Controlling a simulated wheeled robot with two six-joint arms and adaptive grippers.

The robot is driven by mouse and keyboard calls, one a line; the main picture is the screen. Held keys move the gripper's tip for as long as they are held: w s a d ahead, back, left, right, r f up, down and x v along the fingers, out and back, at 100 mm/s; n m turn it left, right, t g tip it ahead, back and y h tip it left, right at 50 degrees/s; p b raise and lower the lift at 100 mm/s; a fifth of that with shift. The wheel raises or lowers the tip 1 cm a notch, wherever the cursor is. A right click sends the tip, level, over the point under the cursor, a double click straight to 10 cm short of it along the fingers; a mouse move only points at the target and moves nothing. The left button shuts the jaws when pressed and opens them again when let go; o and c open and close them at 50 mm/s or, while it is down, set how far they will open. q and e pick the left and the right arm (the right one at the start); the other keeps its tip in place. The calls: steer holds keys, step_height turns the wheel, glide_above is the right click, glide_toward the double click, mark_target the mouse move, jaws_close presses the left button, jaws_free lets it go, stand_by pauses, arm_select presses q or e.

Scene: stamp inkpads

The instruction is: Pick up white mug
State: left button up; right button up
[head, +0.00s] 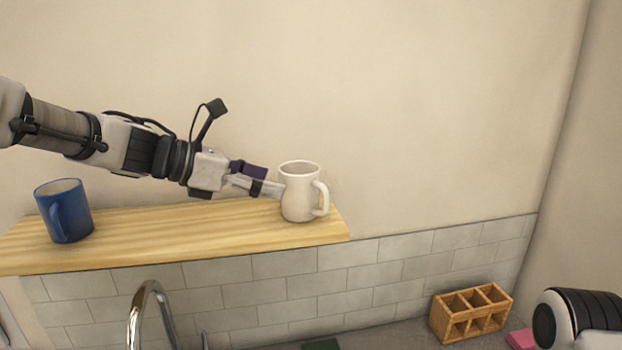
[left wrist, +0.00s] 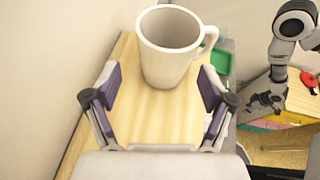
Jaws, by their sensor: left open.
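The white mug (head: 300,195) stands upright near the right end of the wooden shelf (head: 180,232), its handle to the right. My left gripper (head: 268,181) reaches in from the left, level with the mug, its fingertips close to the mug's left side. In the left wrist view the mug (left wrist: 168,58) stands just ahead, roughly centred between the two spread fingers of the open left gripper (left wrist: 158,85). The space between the fingers is empty. Whether a fingertip touches the mug is hard to tell.
A blue mug (head: 65,212) stands at the left of the shelf. The wall is right behind the shelf. Below are a tap (head: 150,300), a wooden compartment box (head: 470,312) and a pink item (head: 521,339). Part of my right arm (head: 580,320) shows at the lower right.

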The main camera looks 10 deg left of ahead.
mark_target(301, 190)
arm_select(q)
steer(key=shift+d, duration=0.5)
steer(key=shift+d+p, duration=0.3)
steer(key=shift+p+x, duration=0.95)
steer(key=shift+x, duration=0.05)
steer(key=p+x, duration=0.1)
steer(key=x, duration=0.2)
steer(key=shift+w+f, duration=0.25)
steer(key=shift+w+d+f, duration=0.15)
steer(key=shift+w+d, duration=0.05)
steer(key=shift+d, duration=0.05)
steer(key=shift+s, duration=0.25)
steer(key=shift+c, duration=0.8)
steer(key=shift+s+a, duration=0.1)
steer(key=shift+a, duration=0.05)
steer(key=c, duration=1)
arm_select(e)
steer(key=r, duration=0.3)
steer(key=shift+s+a+r, duration=0.1)
steer(key=shift+s+r, duration=0.2)
steer(key=shift+s, duration=0.05)
